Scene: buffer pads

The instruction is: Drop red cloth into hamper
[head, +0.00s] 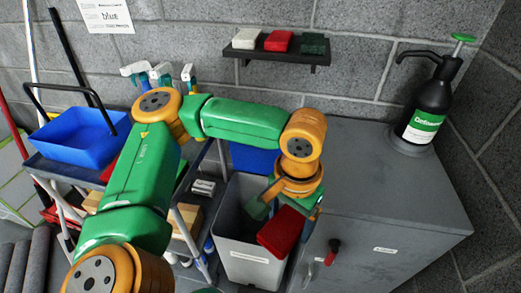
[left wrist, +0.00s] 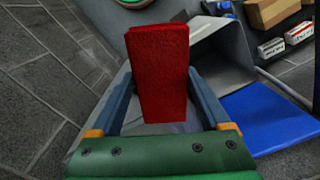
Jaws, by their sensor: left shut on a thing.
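The red cloth (head: 282,232) is a folded pad held in my left gripper (head: 286,207). In the left wrist view the cloth (left wrist: 158,70) stands out between the two blue-grey fingers of the gripper (left wrist: 162,98). The hamper (head: 245,262) is an open grey bin with a white label, on the floor between the cart and the cabinet. In the head view the cloth overlaps the right side of the hamper's opening; its exact height above the rim cannot be told. The arm hides part of the opening. My right gripper is not in view.
A grey cabinet (head: 385,205) with a black soap bottle (head: 427,110) stands close right of the hamper. A cart with a blue tub (head: 82,140) and spray bottles is at left. A wall shelf (head: 285,57) holds white, red and dark green pads.

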